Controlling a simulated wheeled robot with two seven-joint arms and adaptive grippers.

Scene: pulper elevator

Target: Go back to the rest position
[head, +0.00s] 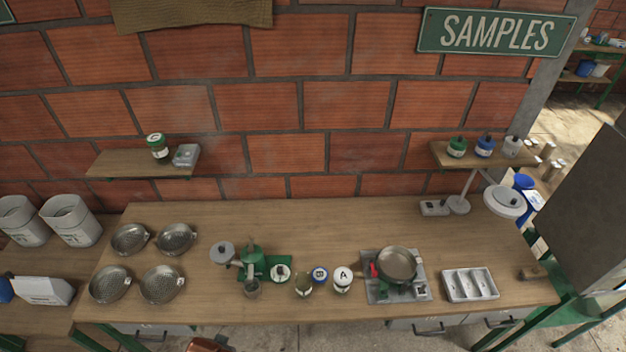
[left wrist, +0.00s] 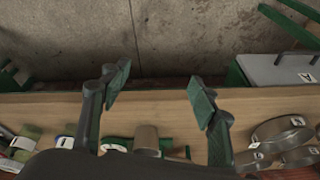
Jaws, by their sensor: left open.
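My left gripper (left wrist: 158,82) shows in the left wrist view. Its two dark fingers with green pads are spread apart, with nothing between them. It is over the front edge of the wooden table (left wrist: 165,108), with concrete floor beyond. Neither gripper shows in the head view. My right gripper is in no frame.
Shelves (head: 130,164) hang behind. The table's back middle is clear.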

